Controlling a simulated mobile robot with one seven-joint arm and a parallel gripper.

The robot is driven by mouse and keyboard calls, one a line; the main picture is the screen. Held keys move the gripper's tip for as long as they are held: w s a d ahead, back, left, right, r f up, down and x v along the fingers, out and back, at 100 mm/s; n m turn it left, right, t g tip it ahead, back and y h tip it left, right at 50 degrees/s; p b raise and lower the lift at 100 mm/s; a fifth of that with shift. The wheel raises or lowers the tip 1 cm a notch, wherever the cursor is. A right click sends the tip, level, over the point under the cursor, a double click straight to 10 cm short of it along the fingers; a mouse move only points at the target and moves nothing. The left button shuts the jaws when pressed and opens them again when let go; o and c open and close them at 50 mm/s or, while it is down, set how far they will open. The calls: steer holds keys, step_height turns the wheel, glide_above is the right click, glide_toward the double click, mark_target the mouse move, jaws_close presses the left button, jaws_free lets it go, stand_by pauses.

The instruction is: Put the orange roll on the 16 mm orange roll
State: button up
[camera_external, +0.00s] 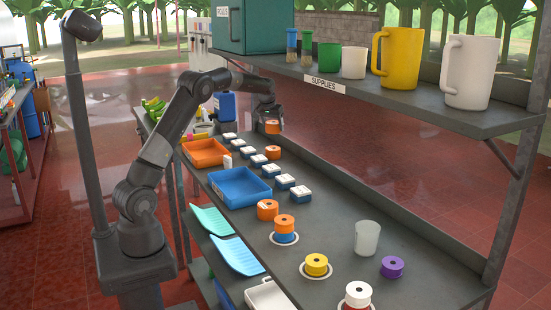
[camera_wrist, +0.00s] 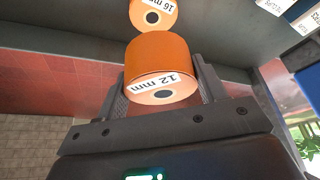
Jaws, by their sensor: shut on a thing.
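My gripper (camera_external: 269,118) is at the far part of the bench, shut on an orange roll (camera_external: 272,128), which it holds in the air. In the wrist view the gripper (camera_wrist: 161,82) has a finger on each side of this orange roll (camera_wrist: 162,60), whose label reads 12 mm. A second orange roll with a 16 mm label (camera_wrist: 152,14) shows just beyond it at the top. In the external view an orange roll (camera_external: 272,153) stands on the bench below the held one and apart from it; its label is too small to read there.
Several small blue-and-white boxes (camera_external: 285,181) stand in a line beside the blue tray (camera_external: 238,187) and orange tray (camera_external: 205,152). Nearer are an orange roll (camera_external: 267,210), an orange roll on a blue one (camera_external: 285,223), a yellow roll (camera_external: 316,264) and a clear cup (camera_external: 367,238). A supplies shelf (camera_external: 400,92) overhangs the bench.

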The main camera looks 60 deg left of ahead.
mark_target(269, 125)
steer(key=shift+a+f, duration=0.15)
steer(key=shift+f, duration=3.8)
steer(key=o, duration=1.1)
steer(key=shift+f, duration=0.15)
steer(key=shift+c, duration=0.2)
steer(key=v, duration=1.2)
steer(key=shift+r, duration=0.25)
